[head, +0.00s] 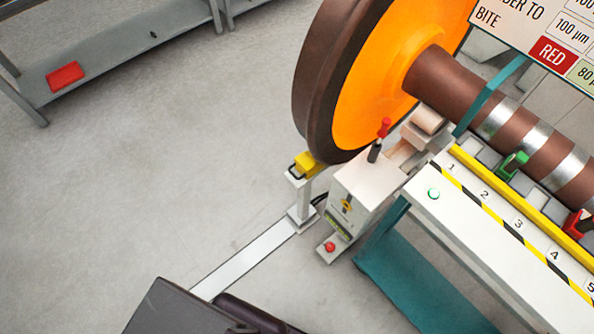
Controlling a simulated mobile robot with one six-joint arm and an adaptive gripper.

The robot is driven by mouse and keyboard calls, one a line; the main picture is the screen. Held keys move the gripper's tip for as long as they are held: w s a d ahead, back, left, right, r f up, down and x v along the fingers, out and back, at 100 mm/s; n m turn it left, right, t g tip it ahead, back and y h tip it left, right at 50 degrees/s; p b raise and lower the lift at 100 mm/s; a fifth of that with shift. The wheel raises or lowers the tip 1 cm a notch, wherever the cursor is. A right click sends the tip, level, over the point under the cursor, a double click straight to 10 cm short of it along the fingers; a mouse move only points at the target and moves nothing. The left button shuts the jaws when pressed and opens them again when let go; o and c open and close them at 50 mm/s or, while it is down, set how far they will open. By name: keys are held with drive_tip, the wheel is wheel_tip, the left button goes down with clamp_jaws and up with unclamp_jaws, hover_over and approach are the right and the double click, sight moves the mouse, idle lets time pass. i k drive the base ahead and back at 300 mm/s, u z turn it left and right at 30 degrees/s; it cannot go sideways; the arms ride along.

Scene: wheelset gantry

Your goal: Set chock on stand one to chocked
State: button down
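A yellow block (308,163), which looks like the chock, sits on top of a slim white post (301,195) at the lower edge of the wheel (365,80). It is close to the brown rim, but I cannot tell whether it touches. A dark loop shows at its left side. To its right is a white stand (362,195) with a lever (378,143) that has a red tip and points up. My gripper is not in view.
A red button (330,247) sits on the stand's foot. A white numbered bench (480,215) with yellow edging and a green button (433,193) fills the right. A grey shelf (130,55) holding a red tray (65,76) stands upper left. Floor at left is clear.

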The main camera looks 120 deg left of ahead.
sight(304, 163)
drive_tip(key=u, duration=0.45)
drive_tip(key=k, duration=0.2)
drive_tip(key=u, duration=3.6)
drive_tip(key=k, duration=0.25)
